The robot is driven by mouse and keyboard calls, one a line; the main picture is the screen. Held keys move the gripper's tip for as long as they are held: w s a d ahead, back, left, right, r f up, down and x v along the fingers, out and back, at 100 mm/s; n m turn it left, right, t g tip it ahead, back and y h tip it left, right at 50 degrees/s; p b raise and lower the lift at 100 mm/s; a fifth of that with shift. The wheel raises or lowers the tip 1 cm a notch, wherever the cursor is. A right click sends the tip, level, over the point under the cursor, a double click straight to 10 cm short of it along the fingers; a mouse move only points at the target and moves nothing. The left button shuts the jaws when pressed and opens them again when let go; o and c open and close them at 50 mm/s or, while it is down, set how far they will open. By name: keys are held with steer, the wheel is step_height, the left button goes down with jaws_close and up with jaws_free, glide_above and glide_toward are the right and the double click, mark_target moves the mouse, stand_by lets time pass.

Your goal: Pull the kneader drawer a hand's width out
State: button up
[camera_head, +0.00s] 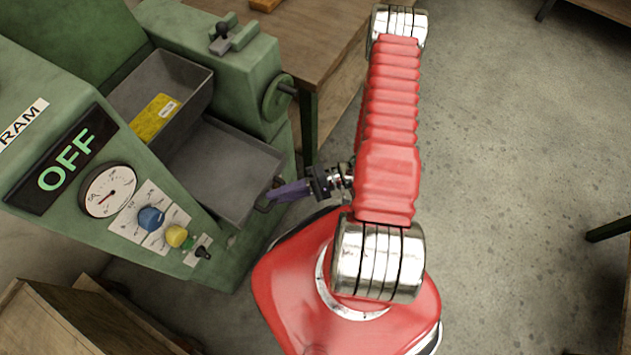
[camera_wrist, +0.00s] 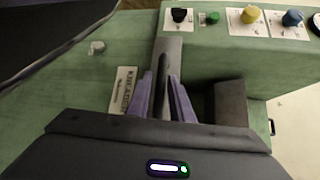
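The kneader is a green machine (camera_head: 250,75) at the left of the head view. Its grey metal drawer (camera_head: 225,165) shows as a flat tray between the green walls, below a grey bin. The drawer's dark handle (camera_head: 264,203) is at the drawer's right front corner. My gripper (camera_head: 287,192) reaches it from the right with purple fingers. In the wrist view, the gripper (camera_wrist: 164,98) has one finger on each side of the dark handle bar (camera_wrist: 162,88) and appears shut on it. The finger contact faces are hidden. A white label (camera_wrist: 123,90) is on the green front beside it.
The control panel (camera_head: 150,220) with a gauge, blue and yellow knobs and a lit OFF sign lies near the drawer. The grey bin (camera_head: 170,90) holds a yellow packet. A wooden table (camera_head: 320,40) stands behind.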

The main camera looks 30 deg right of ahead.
steer(key=v, duration=1.2)
steer(key=shift+d, duration=0.45)
steer(key=shift+f, duration=0.1)
